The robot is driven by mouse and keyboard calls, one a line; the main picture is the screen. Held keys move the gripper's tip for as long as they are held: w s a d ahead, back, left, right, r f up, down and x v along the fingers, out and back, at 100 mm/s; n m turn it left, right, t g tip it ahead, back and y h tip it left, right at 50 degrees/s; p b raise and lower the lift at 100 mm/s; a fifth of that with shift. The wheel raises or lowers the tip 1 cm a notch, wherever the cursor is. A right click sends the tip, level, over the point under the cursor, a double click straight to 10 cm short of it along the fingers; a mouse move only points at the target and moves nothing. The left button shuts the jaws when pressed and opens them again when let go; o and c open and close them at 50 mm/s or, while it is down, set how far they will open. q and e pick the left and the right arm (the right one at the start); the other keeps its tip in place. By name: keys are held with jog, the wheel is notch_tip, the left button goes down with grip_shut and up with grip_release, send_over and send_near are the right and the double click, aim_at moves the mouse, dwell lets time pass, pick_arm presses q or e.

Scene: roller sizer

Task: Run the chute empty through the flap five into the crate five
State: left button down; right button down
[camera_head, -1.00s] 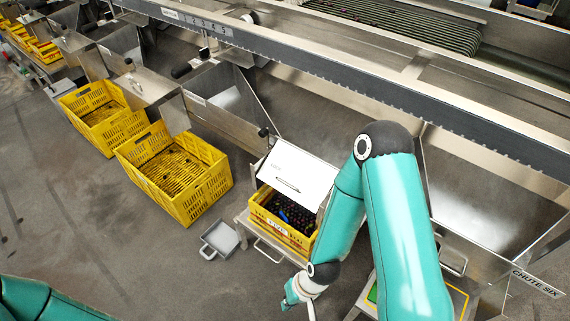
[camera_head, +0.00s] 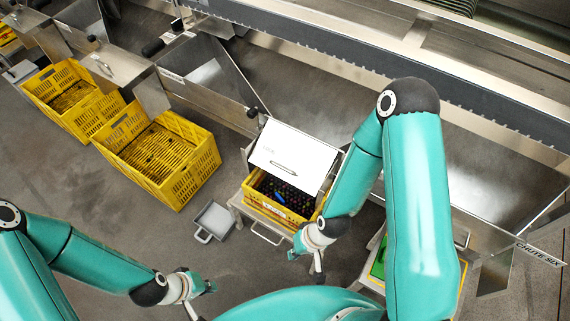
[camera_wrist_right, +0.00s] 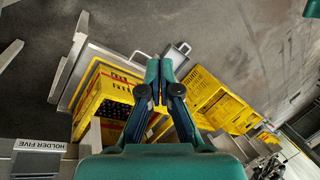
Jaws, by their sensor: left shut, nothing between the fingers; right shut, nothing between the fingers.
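The chute above the flap is a steel trough, partly hidden behind my right arm. The white flap (camera_head: 292,156), with a dark handle, slopes over the yellow crate (camera_head: 273,221) below it. This crate holds many small dark fruits (camera_head: 285,195) and one blue thing; it also shows in the right wrist view (camera_wrist_right: 98,103). A "HOLDER FIVE" label (camera_wrist_right: 40,146) is beside it there. My right gripper (camera_head: 298,244) is shut and empty at the crate's front right; its fingers (camera_wrist_right: 160,68) are together in the wrist view. My left gripper (camera_head: 207,286) is shut and empty over the floor.
Two yellow crates (camera_head: 178,190) with slatted bottoms and no fruit seen stand to the left. A small grey pan (camera_head: 213,220) lies on the floor beside the holder. A "CHUTE SIX" label (camera_head: 540,254) is at the right.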

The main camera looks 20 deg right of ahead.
jog(key=w+d+r+n+t+y+p, duration=0.1)
jog(key=w+d+r+n+t, duration=0.2)
jog(key=w+d+r+n, duration=0.45)
jog(key=w+d+r+n+t+y+p, duration=0.1)
jog(key=w+d+r+n+t, duration=0.2)
jog(key=w+r, duration=0.7)
jog(key=m+b, duration=0.1)
jog(key=b, duration=0.2)
send_over(280, 166)
jog(key=s+d, duration=0.2)
notch_tip(280, 166, down, 8)
jog(key=shift+f, duration=0.25)
jog(key=f, duration=0.1)
jog(key=f+b, duration=0.1)
jog(key=shift+w+a+f, duration=0.1)
jog(key=shift+a+f, duration=0.1)
jog(key=shift+f, duration=0.85)
